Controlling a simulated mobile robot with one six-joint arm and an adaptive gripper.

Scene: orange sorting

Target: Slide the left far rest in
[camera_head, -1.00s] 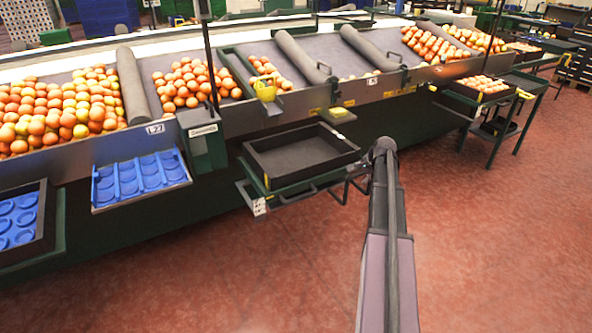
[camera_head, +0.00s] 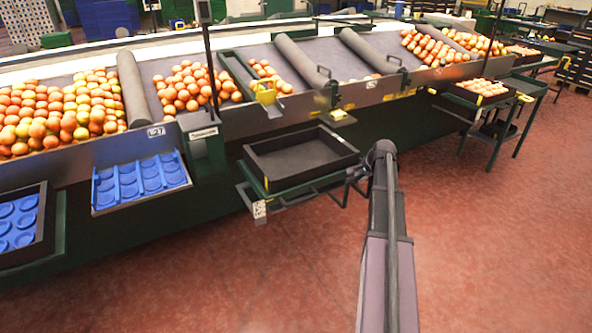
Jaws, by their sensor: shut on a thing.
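The rest is a dark green metal support frame (camera_head: 283,202) that juts out from the front of the sorting bench. A black, empty, shallow tray (camera_head: 300,160) sits on it. My gripper (camera_head: 349,180) is at the right end of the frame and is shut on the rest there. The gripper is small and dark in this view, so the exact place of the fingers on the frame is hard to see. My arm reaches up from the bottom of the picture, to the right of the tray.
Blue moulded trays (camera_head: 142,183) stand to the left along the bench. Oranges fill bays on the sloped top. Another rest with a tray of oranges (camera_head: 484,88) stands at the right. The red floor (camera_head: 480,230) at the front right is clear.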

